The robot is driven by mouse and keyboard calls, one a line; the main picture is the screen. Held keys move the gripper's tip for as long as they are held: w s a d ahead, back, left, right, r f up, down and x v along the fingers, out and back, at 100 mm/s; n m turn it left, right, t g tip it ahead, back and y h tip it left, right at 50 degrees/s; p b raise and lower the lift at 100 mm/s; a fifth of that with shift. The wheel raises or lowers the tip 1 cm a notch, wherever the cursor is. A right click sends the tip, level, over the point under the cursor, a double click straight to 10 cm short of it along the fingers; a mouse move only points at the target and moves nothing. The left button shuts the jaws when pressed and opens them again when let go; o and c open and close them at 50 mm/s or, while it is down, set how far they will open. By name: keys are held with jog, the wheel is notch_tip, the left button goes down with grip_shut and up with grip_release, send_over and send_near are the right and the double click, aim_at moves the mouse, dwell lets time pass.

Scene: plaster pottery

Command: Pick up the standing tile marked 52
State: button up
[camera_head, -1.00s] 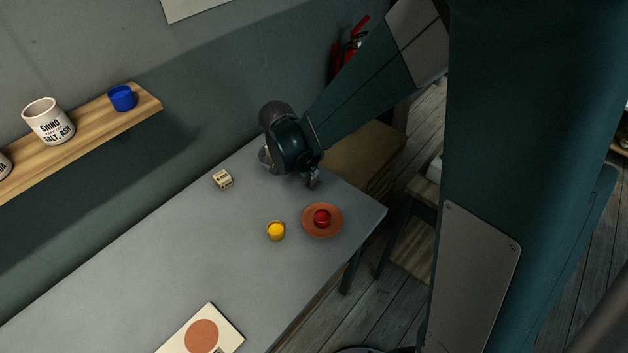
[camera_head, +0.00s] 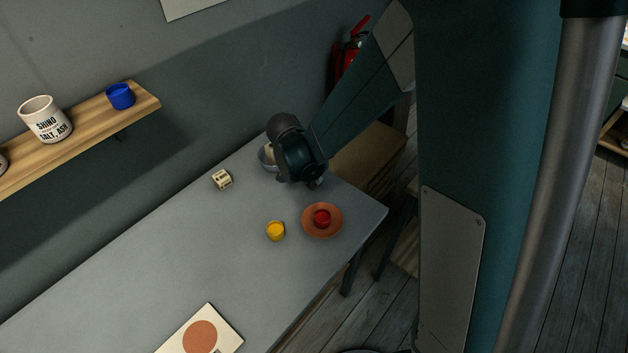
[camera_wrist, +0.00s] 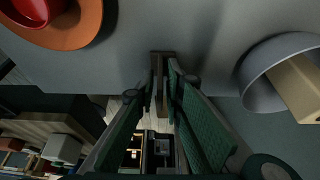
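A small cream block with dark marks (camera_head: 222,180) stands on the grey table, left of my gripper in the head view. The marks are too small to read, so I cannot tell if it bears 52. My gripper (camera_head: 315,184) is low over the far right end of the table, well apart from that block.
A terracotta saucer (camera_head: 310,232) bears a red cup (camera_head: 322,217), close to my gripper. A yellow cup (camera_head: 275,231) stands beside it. A flat board with an orange disc (camera_head: 200,336) lies at the front. A wooden shelf (camera_head: 92,122) holds cups. The table's middle is clear.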

grip_shut()
jog(key=shift+r, duration=0.15)
jog(key=shift+r+p, duration=0.95)
jog(key=shift+r, duration=3.95)
